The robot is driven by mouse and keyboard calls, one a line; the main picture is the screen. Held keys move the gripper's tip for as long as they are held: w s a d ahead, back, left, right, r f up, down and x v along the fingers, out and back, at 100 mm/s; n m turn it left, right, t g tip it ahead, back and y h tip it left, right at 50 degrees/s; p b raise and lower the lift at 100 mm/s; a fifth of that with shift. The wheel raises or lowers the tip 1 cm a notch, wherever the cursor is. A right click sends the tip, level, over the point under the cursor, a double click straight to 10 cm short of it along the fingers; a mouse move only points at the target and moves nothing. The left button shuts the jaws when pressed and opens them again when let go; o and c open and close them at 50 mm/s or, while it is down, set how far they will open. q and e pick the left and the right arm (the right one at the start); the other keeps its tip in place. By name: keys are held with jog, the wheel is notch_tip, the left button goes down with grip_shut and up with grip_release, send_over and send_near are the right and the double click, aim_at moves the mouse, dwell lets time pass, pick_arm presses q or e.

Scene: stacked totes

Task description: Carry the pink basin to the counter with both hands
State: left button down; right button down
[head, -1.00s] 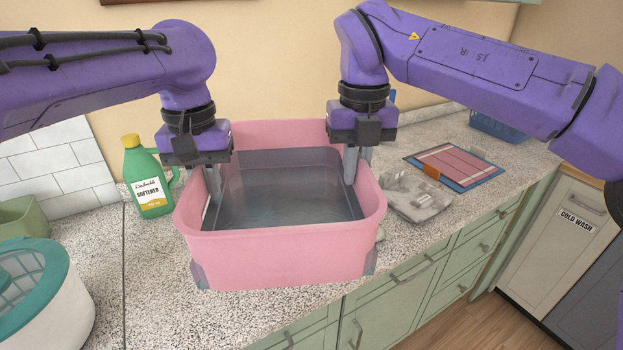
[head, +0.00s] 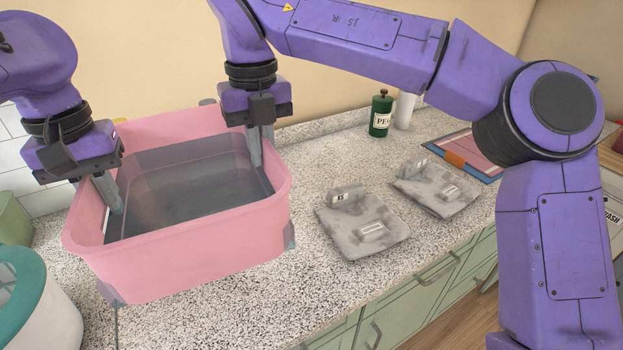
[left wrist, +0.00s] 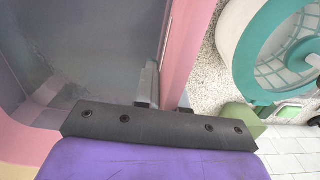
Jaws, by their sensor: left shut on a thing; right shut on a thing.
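The pink basin (head: 200,250) is at the left of the head view, over the speckled counter (head: 330,285). A grey, see-through-looking layer lines or fills its inside. My left gripper (head: 108,194) is shut on the basin's left wall, one finger showing inside. My right gripper (head: 261,150) is shut on its right wall near the far corner. In the left wrist view the basin's pink wall (left wrist: 182,50) runs up between the fingers (left wrist: 158,88). I cannot tell whether the basin's underside touches the counter.
Two grey pouches (head: 362,222) (head: 436,188) lie right of the basin. Behind them are a green bottle (head: 380,115), a white bottle (head: 404,110) and a pink board (head: 468,152). A teal-and-white basket (head: 28,305) stands close at the left. Counter between basin and pouches is clear.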

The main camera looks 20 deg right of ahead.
notch_tip(320, 180, down, 13)
jog(key=b, duration=1.2)
jog(key=shift+w+a+f, duration=0.15)
jog(key=shift+w+a, duration=0.1)
jog(key=shift+s, duration=0.1)
